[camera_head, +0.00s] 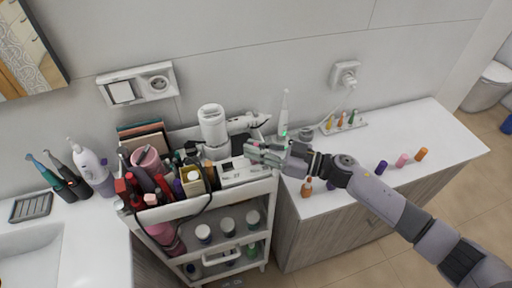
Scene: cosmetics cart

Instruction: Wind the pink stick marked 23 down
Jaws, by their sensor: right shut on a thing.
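A pink stick (402,160) stands upright on the white counter at the right, between a purple stick (381,168) and an orange stick (421,154). Any number on it is too small to read. My right gripper (254,152) is far to its left, over the right end of the cart's top. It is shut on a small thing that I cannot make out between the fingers. My left gripper is not in view.
The cart (209,205) is crowded with bottles, tubes and a white appliance (213,127). A white toothbrush (284,112) stands behind my right gripper. A small brown bottle (306,188) stands at the counter's front left. The counter's right end is clear.

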